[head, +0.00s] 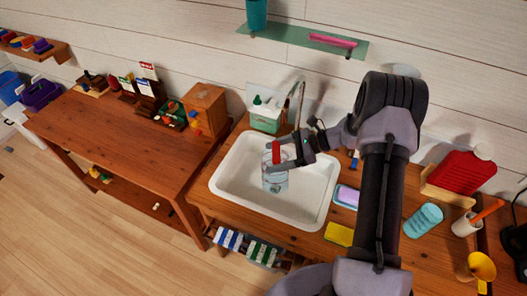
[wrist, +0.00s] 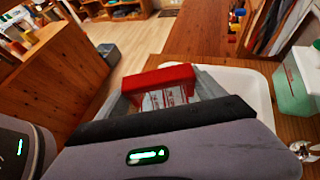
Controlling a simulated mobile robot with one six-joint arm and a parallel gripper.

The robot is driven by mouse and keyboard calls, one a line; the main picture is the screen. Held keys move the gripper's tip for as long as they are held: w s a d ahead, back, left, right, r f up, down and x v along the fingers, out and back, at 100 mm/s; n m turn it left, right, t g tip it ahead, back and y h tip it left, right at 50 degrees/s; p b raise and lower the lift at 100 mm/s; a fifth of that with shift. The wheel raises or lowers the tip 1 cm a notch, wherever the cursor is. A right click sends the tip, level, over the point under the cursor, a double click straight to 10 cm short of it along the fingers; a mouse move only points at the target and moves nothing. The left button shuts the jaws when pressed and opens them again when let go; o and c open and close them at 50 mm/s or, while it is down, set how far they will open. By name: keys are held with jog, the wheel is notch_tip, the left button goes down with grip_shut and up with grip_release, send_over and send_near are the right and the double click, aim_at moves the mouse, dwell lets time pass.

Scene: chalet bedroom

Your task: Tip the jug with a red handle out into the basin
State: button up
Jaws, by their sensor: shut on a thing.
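The jug (head: 275,178) is clear, with a red handle (head: 276,153), and appears upright over the white basin (head: 222,181). My gripper (head: 285,153) comes in from the right and is shut on the jug's red handle. In the wrist view the red handle (wrist: 158,79) lies between the fingers of my gripper (wrist: 165,95), and part of the clear jug (wrist: 165,98) shows below it. The basin's rim (wrist: 250,85) shows behind at the right. I cannot tell whether the jug touches the basin floor, nor how much it holds.
A tap (head: 297,98) and a green-and-white container (head: 267,115) stand behind the basin. A wooden table (head: 120,135) stands at the left.

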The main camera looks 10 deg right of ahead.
aim_at(278, 193)
jog(key=s+b, duration=0.1)
jog(key=s+n+t, duration=0.1)
jog(key=s+d+f+n+t+b, duration=0.1)
jog(key=s, duration=0.1)
jog(key=shift+s+b, duration=0.1)
jog(key=shift+b, duration=0.2)
jog(key=s+f+n+t+b, duration=0.1)
jog(key=b, duration=0.2)
jog(key=s+f+n+t+b, duration=0.1)
jog(key=f+n+b, duration=0.1)
jog(key=b, duration=0.2)
jog(key=s+a+f+n+t+b, duration=0.1)
jog(key=b, duration=0.3)
jog(key=shift+s+f+t, duration=0.3)
jog(key=b, duration=0.2)
jog(key=f+n+b, duration=0.1)
jog(key=b, duration=0.2)
jog(key=shift+a+n+t, duration=0.2)
jog(key=shift+n+t, duration=0.1)
jog(key=shift+t, duration=0.1)
jog(key=f+n+t+b, duration=0.1)
jog(key=f+n+b, duration=0.1)
jog(key=b, duration=0.5)
jog(key=shift+y+b, duration=0.3)
jog(key=shift+y, duration=0.1)
jog(key=shift+w+n, duration=0.1)
jog(key=shift+n, duration=0.4)
jog(key=shift+w+f+n+t+y, duration=0.1)
jog(key=shift+f+n+t+y, duration=0.3)
jog(key=shift+n+t, duration=0.4)
